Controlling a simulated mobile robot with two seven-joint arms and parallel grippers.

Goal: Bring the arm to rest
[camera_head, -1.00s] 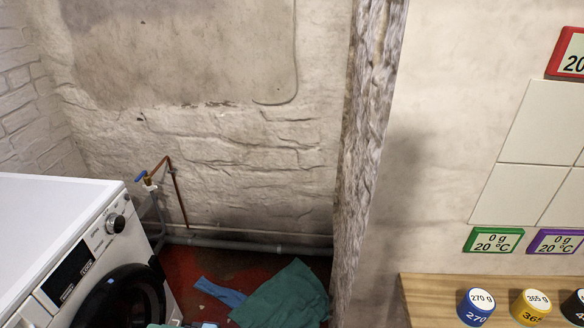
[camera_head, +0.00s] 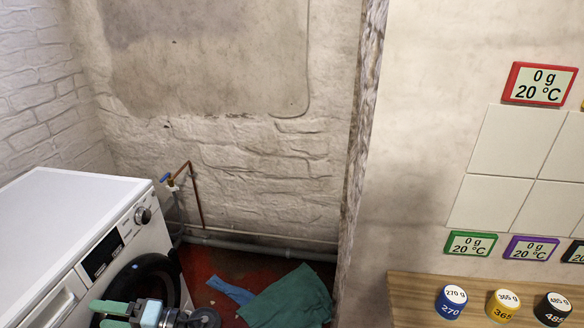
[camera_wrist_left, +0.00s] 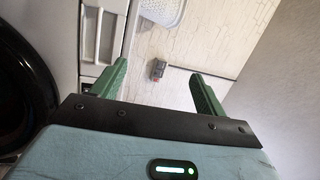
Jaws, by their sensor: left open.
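My left gripper (camera_head: 108,314) shows at the bottom left of the head view, in front of the washing machine (camera_head: 80,215) and partly cut off by the frame's lower edge. In the left wrist view its two green fingers (camera_wrist_left: 160,88) stand wide apart with nothing between them. Beyond the fingers are a pale surface and a small dark object that I cannot identify. My right gripper is in neither view.
A green cloth (camera_head: 290,300) and a blue cloth (camera_head: 230,291) lie on the red floor. A wooden shelf (camera_head: 405,290) at the lower right holds blue (camera_head: 451,303), yellow (camera_head: 503,306) and black (camera_head: 553,309) weights. Small displays hang on the wall above.

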